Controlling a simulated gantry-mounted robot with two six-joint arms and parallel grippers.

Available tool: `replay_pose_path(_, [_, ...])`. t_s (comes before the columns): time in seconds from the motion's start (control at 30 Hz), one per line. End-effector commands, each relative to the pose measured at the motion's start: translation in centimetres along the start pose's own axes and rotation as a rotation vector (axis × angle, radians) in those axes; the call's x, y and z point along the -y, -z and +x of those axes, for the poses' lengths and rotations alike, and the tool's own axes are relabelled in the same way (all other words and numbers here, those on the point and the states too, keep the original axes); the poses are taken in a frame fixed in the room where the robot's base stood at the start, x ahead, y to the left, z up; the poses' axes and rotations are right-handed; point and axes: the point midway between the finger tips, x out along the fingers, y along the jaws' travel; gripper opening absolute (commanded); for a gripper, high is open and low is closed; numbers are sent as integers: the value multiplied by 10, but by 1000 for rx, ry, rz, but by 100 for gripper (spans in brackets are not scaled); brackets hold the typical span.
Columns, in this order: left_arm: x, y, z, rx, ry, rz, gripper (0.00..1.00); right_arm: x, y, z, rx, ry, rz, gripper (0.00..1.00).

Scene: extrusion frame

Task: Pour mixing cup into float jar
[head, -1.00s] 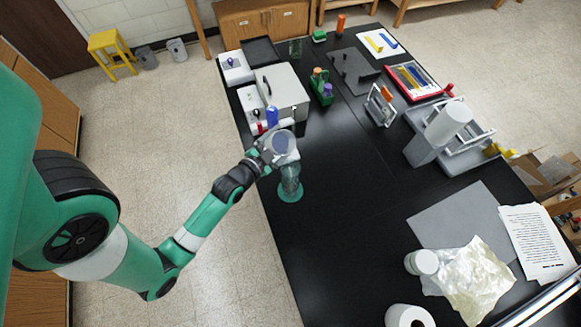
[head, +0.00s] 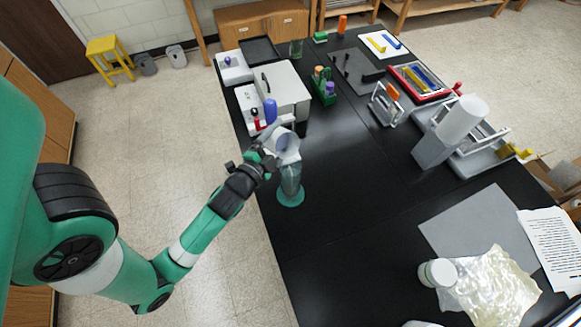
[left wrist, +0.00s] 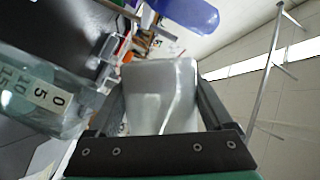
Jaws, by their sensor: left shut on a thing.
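My left gripper (head: 262,158) is shut on the mixing cup (head: 286,147), a whitish translucent cup. The cup is tilted, with its open mouth showing, right above the float jar. In the left wrist view the cup (left wrist: 160,95) sits between the two fingers. The float jar (head: 291,180) is a tall clear cylinder on a teal round base, standing upright on the black table. In the left wrist view a clear graduated wall with a number label (left wrist: 45,95) shows at the left. Whether liquid is flowing cannot be told. My right gripper is not in view.
A grey box instrument (head: 282,88) and a blue-capped bottle (head: 270,110) stand just behind the cup. A grey rack with a white cylinder (head: 462,120) stands at the right. A grey mat (head: 470,225) and crumpled sheet lie front right. The table's middle is clear.

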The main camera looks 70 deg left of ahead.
Motion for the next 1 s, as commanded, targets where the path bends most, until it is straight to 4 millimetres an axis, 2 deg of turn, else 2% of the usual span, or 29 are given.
replay_pose_path(0.1, [-3, -1, 0, -5, 11, 23, 23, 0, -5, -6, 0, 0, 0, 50])
replay_pose_path(1.0, [-2, 0, 0, -13, 33, 78, 23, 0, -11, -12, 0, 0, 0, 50])
